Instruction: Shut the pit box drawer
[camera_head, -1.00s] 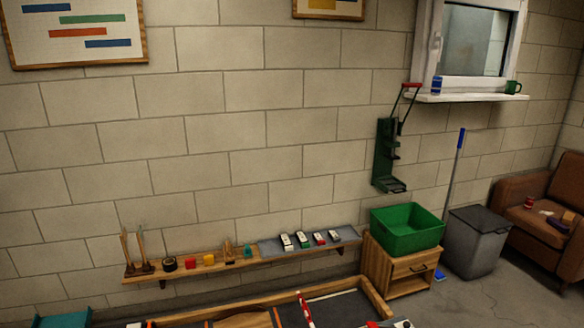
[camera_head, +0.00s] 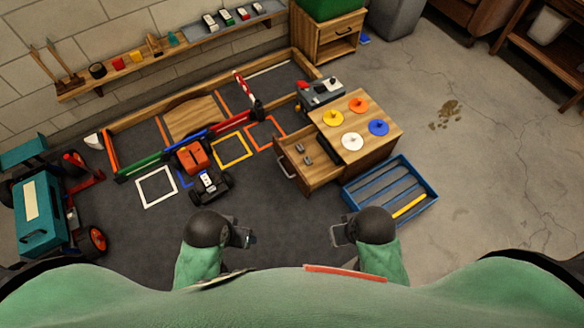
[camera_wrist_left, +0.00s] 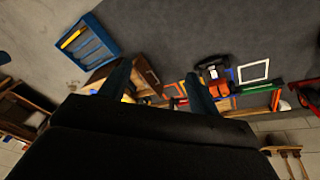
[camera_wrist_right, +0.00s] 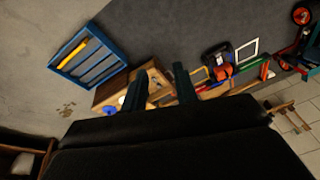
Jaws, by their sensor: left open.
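The wooden pit box (camera_head: 378,140) stands right of centre in the head view, with coloured discs on its top. Its drawer (camera_head: 322,176) is pulled out toward the lower left, with small grey items inside and a metal handle (camera_head: 286,170) on its front. My left gripper (camera_head: 249,236) is in the air near my body, left of the drawer, with fingers apart and empty. My right gripper (camera_head: 335,234) is also near my body, below the drawer in the picture. Its fingers stand apart in the right wrist view (camera_wrist_right: 160,82). Neither gripper touches the drawer.
A blue slatted crate (camera_head: 428,192) with a yellow bar sits right of the drawer. An RC car (camera_head: 205,170) stands on the dark mat at left. A grey device (camera_head: 322,92) sits behind the pit box. The mat before the drawer is clear.

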